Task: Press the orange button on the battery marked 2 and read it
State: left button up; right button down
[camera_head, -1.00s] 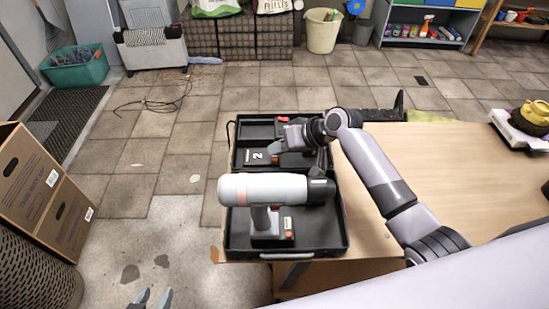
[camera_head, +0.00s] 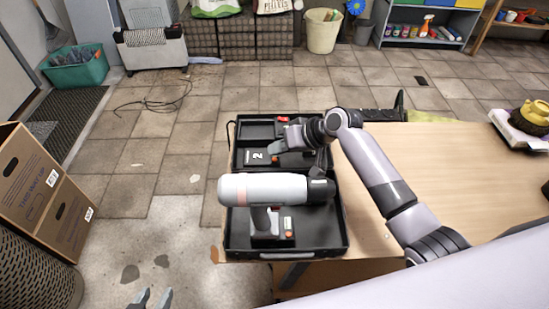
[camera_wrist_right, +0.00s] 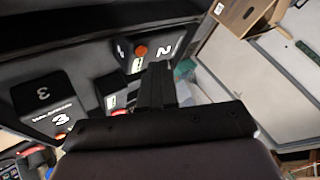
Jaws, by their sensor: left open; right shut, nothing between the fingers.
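The battery marked 2 (camera_head: 256,157) lies in a compartment of the open black case (camera_head: 340,232). Its white 2 shows in the head view. In the right wrist view the battery (camera_wrist_right: 163,58) shows its 2, an orange button (camera_wrist_right: 140,51) and a small display strip whose reading I cannot make out. My right gripper (camera_head: 276,148) is shut and empty, its tips over the battery's right part. In the wrist view its fingers (camera_wrist_right: 158,75) end just below the button; I cannot tell whether they touch the battery. My left gripper (camera_head: 152,298) is open at the bottom edge, away from the case.
A battery marked 3 (camera_wrist_right: 52,104) sits beside it in the wrist view. The wooden table (camera_head: 450,165) is mostly clear to the right. Cardboard boxes (camera_head: 45,195) stand at the left.

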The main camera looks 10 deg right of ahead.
jog(key=shift+f, duration=0.45)
jog(key=shift+f+b, duration=0.35)
jog(key=shift+f, duration=0.15)
dwell(0.6)
jog(key=shift+r, duration=0.1)
jog(key=shift+r+p, duration=0.85)
jog(key=shift+p, duration=0.15)
jog(key=shift+r, duration=0.1)
notch_tip(320, 180, up, 5)
jog(key=p, duration=0.5)
